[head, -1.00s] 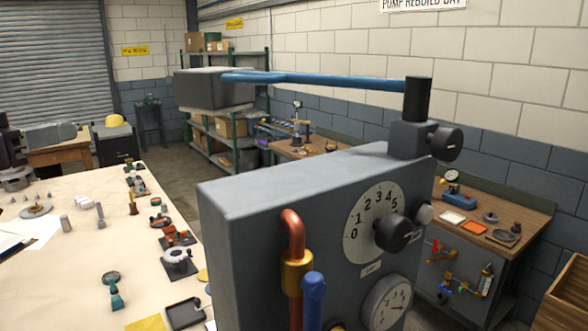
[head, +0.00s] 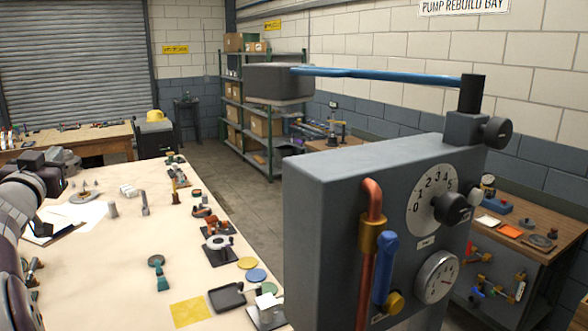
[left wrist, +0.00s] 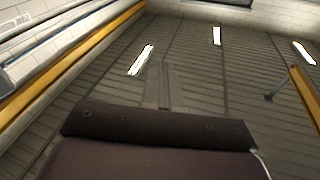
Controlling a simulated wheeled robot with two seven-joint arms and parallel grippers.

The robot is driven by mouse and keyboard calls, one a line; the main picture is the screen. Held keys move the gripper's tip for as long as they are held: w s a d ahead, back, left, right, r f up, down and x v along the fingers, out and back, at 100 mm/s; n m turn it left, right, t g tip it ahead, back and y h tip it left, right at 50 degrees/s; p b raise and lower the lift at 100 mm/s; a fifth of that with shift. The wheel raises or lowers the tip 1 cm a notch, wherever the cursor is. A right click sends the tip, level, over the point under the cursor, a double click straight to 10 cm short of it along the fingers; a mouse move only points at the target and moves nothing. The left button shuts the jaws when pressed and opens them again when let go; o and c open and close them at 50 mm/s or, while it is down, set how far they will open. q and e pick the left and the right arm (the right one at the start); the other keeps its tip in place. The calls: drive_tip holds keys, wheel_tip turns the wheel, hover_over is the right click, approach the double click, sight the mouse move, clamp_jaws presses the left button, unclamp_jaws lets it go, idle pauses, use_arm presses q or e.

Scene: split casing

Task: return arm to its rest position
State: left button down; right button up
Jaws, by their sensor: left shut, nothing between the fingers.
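My left gripper (head: 52,180) is at the left edge of the head view, above the left side of the cream bench. It is shut and empty, clear of the objects on the bench. In the left wrist view its dark body (left wrist: 160,130) fills the bottom, with the ribbed ceiling and its lights behind. My right gripper is not in view. The grey machine housing (head: 340,180) stands at front right. A blue swing arm (head: 390,74) runs from its post to a grey block (head: 278,84).
The cream bench (head: 130,270) holds several small parts, a black tray (head: 227,297) and a yellow square (head: 190,312). A side bench (head: 570,200) stands at right, shelving (head: 262,165) at the back. The floor between is clear.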

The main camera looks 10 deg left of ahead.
use_arm(q)
drive_tip(key=s+d+f+n+g+h+b, duration=0.1)
drive_tip(key=d+f+g, duration=0.25)
drive_tip(key=f, duration=0.65)
drive_tip(key=d+f+g+b, duration=0.1)
drive_tip(key=d+f+g, duration=0.25)
drive_tip(key=f, duration=0.65)
drive_tip(key=s+d+f+n+g+h+b, duration=0.1)
drive_tip(key=d+f+g, duration=0.3)
drive_tip(key=f, duration=0.7)
drive_tip(key=s+d+f+m+g+h+b, duration=0.1)
drive_tip(key=s+d+f+g+h, duration=0.1)
drive_tip(key=s+d+f, duration=0.3)
drive_tip(key=s+d+f+m+g+h+b, duration=0.2)
drive_tip(key=s+d+f, duration=0.4)
drive_tip(key=d, duration=0.8)
drive_tip(key=s+d+f+m+g+h+b, duration=0.1)
drive_tip(key=s+d+f+m, duration=0.1)
drive_tip(key=s+d+f, duration=0.3)
drive_tip(key=d+f, duration=0.2)
drive_tip(key=d, duration=0.2)
drive_tip(key=shift+s+d+f+g+h+b, duration=0.15)
drive_tip(key=shift+s+f+g+h+b, duration=0.05)
drive_tip(key=shift+f+g+h+b, duration=0.2)
